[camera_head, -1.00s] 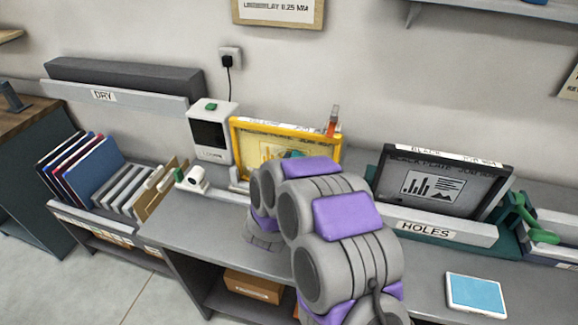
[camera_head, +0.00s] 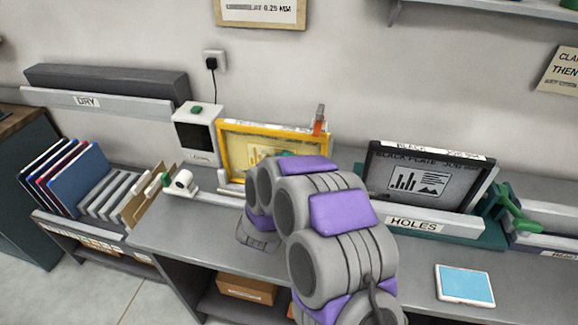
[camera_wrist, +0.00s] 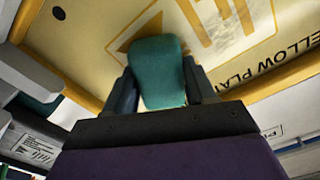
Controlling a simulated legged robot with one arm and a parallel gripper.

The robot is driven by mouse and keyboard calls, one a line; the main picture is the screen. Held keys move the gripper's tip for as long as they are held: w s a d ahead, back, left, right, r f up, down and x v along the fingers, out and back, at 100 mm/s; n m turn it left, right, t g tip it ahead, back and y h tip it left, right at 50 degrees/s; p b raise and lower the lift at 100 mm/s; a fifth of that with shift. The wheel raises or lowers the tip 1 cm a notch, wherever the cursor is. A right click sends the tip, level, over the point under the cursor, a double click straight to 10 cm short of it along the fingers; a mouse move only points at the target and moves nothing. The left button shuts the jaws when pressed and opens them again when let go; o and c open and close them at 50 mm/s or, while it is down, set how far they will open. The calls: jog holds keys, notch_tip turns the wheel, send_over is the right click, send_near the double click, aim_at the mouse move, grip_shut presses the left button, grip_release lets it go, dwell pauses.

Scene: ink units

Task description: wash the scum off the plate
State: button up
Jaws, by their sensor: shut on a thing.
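The yellow-framed plate (camera_head: 232,150) stands upright on the bench, leaning toward the wall. In the wrist view its yellow face (camera_wrist: 95,30) fills the top, with printed bars and the words "YELLOW PLA…"; a pale smear lies on the print near the bars. My gripper (camera_wrist: 160,88) is shut on a teal-green pad (camera_wrist: 157,68), which is held up close against the plate's face; I cannot tell if it touches. In the head view my arm hides the gripper and the plate's lower right part. Only a bit of green shows there.
A black plate (camera_head: 378,175) stands in the HOLES rack (camera_head: 400,222) at right, with a green-handled tool (camera_head: 514,212) beside it. A white device (camera_head: 197,133) and a small white roll (camera_head: 184,181) stand left of the yellow plate. A blue pad (camera_head: 465,284) lies on the front right bench.

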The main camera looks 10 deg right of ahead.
aim_at(250, 154)
jog(key=shift+w+a+p, duration=0.5)
jog(key=shift+w+a, duration=0.05)
jog(key=shift+a, duration=1)
jog(key=shift+w+a+p, duration=0.5)
jog(key=shift+w+a, duration=0.1)
jog(key=shift+a, duration=0.95)
jog(key=shift+w+a+p, duration=0.5)
jog(key=shift+w+a, duration=0.05)
jog(key=shift+a, duration=1)
jog(key=shift+w+a+f, duration=0.15)
jog(key=shift+w+a, duration=0.1)
jog(key=shift+a, duration=0.6)
jog(key=v, duration=0.6)
jog(key=shift+b+v, duration=0.35)
jog(key=shift+v, duration=1.15)
jog(key=shift+d, duration=0.1)
